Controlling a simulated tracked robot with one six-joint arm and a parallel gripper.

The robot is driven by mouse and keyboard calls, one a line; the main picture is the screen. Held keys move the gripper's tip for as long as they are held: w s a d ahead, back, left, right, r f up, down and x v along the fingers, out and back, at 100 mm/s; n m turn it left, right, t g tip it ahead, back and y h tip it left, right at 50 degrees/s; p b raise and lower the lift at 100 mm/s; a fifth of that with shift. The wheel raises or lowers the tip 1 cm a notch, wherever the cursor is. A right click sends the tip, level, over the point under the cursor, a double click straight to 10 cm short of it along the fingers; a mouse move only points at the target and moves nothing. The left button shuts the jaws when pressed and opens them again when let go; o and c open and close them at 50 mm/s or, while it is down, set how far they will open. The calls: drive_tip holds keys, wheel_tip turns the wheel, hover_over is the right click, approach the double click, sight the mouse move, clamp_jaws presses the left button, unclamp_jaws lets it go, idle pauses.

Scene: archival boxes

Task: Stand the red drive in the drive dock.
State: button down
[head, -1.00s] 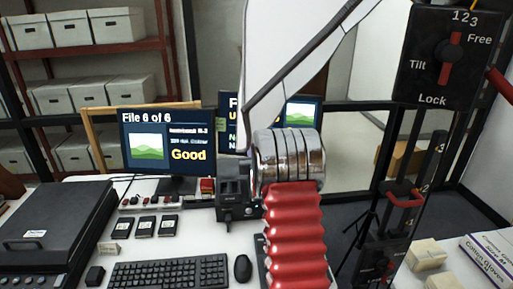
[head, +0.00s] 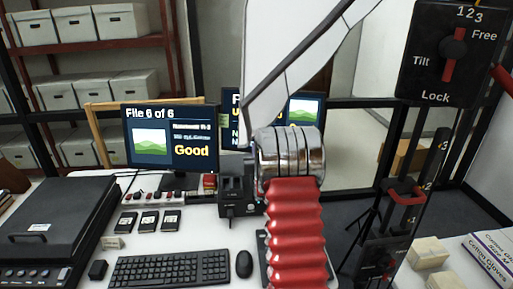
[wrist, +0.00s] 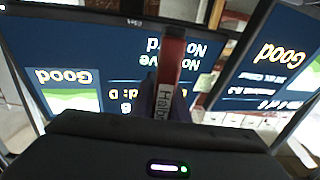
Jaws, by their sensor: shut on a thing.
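The red drive (wrist: 172,65), seen edge-on with a white label strip, stands out in the middle of the wrist view. My gripper (wrist: 167,107) is shut on it; its dark fingers lie close on either side of the drive. In the head view my arm and a dark body cover the grip, so I cannot see the drive's lower end there. The black drive dock (head: 241,209) stands on the table, left of my red arm sleeve and partly covered by the dark body above it. Whether the drive touches the dock is hidden.
A monitor (head: 170,138) stands behind the dock, with a second one partly hidden to its right. Several black drives (head: 149,221) lie left of the dock. A keyboard (head: 170,268) and mouse (head: 244,264) are in front. A black scanner (head: 55,222) fills the left.

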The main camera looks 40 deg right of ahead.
drive_tip(key=shift+f, duration=3.25)
drive_tip(key=shift+f, duration=1)
drive_tip(key=c, duration=1.6)
unclamp_jaws()
drive_tip(key=shift+c, duration=0.2)
drive_tip(key=v, duration=1.3)
drive_tip(key=shift+s+a, duration=0.3)
drive_tip(key=shift+f, duration=0.1)
